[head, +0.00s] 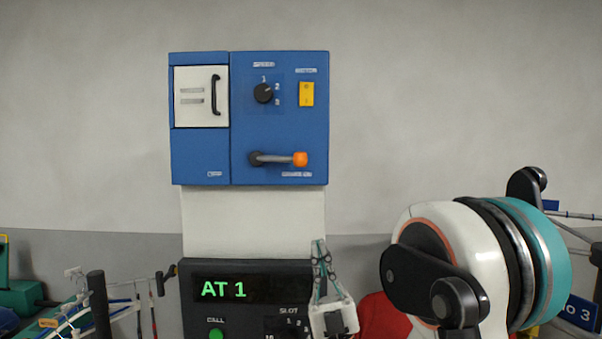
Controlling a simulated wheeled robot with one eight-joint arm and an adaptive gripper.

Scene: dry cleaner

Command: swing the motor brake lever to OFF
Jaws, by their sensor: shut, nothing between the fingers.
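The brake lever (278,159) is on the lower part of a blue wall panel (280,130). It has a grey bar and an orange knob (300,159), and lies about horizontal, with its dark pivot at left and knob at right. The small labels near it are too small to read. My gripper (319,243) is at the lower middle, fingers pointing up and shut with nothing between them. In the picture it is below the knob and slightly right of it, apart from the lever.
The panel also carries a black rotary dial (263,93), a yellow switch (307,94) and a white door (201,97) with a black handle. Below is a dark console (240,265) with a display reading "AT 1". Rails and hangers flank it. Wall around the panel is clear.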

